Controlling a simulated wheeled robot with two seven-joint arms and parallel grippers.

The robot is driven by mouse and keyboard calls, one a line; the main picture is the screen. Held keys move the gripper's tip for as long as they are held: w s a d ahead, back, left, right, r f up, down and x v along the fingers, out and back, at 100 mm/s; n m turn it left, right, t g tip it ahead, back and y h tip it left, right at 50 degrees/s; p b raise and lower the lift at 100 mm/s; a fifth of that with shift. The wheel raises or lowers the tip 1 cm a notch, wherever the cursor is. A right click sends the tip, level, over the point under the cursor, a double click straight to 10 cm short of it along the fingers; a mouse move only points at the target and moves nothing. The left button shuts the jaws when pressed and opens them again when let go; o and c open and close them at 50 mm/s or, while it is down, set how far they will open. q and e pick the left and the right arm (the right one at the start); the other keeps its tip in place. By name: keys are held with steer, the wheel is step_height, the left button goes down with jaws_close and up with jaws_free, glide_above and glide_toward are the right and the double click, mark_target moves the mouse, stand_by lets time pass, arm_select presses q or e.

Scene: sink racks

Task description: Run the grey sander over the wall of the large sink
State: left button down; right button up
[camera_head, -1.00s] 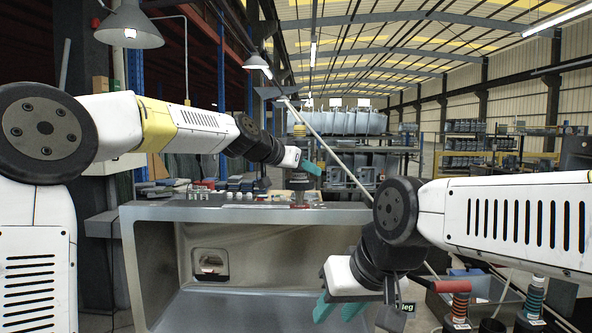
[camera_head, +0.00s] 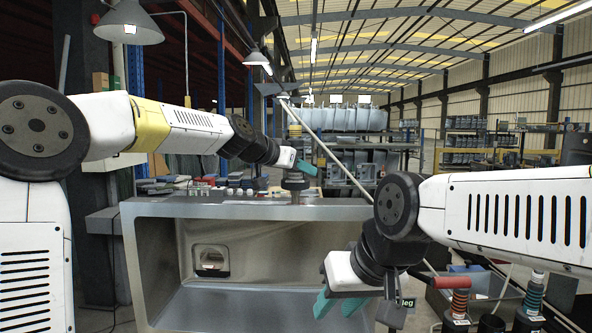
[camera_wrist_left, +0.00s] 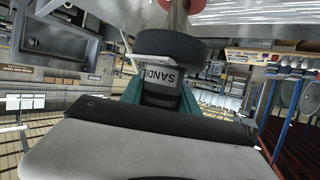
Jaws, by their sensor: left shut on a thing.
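The large sink (camera_head: 165,209) is a grey metal basin, tilted so its open side and inner wall face me in the head view. My left gripper (camera_head: 307,168) is above its upper rim, shut on the grey sander (camera_head: 295,183). Whether the sander touches the sink is unclear. My right gripper (camera_head: 336,304) hangs in front of the sink's right side, its teal fingers apart and empty.
Small items stand on the ledge (camera_head: 225,193) behind the sink rim. Tools with red (camera_head: 460,300) and blue (camera_head: 534,296) coils stand at the lower right. Shelves (camera_head: 465,150) fill the background. A square opening (camera_head: 211,260) is in the sink's inner wall.

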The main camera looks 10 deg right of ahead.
mark_target(291, 138)
arm_select(q)
steer(key=shift+w+a+r, duration=0.1)
steer(key=shift+w+a, duration=0.05)
steer(key=shift+a, duration=0.4)
steer(key=shift+r, duration=3.5)
